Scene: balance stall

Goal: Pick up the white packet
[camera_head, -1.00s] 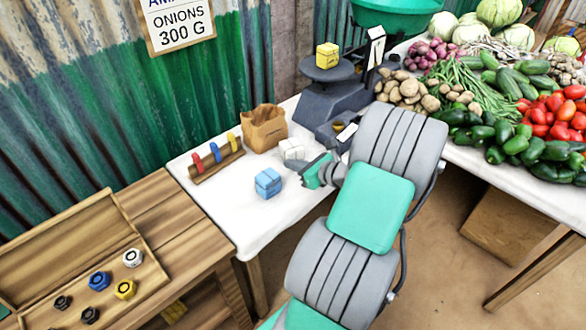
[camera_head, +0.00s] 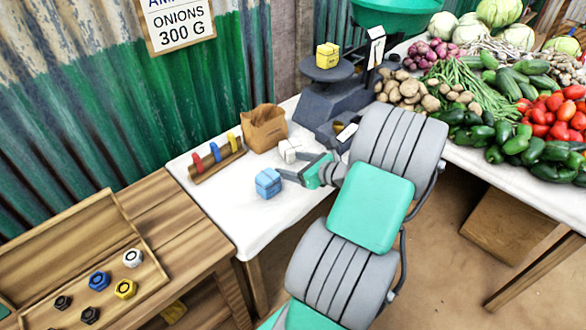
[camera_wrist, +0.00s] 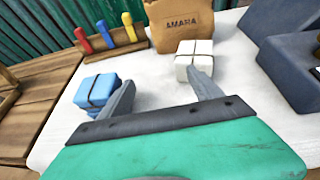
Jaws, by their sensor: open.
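The white packet (camera_head: 288,150), a small block tied with dark string, stands on the white-covered table just beyond my gripper. In the wrist view the white packet (camera_wrist: 194,58) is ahead of the right fingertip. My gripper (camera_head: 289,167) is open, and its fingers point across the table. In the wrist view my gripper (camera_wrist: 165,88) has nothing between its spread fingers. A blue packet (camera_head: 268,183) of like shape sits near the left finger, and it also shows in the wrist view (camera_wrist: 97,93).
A brown paper bag (camera_head: 264,128) stands behind the white packet. A wooden rack (camera_head: 217,160) with red, blue and yellow pieces is at the left. A dark scale (camera_head: 335,98) bearing a yellow packet (camera_head: 327,56) stands at the back. Bare tablecloth lies in front.

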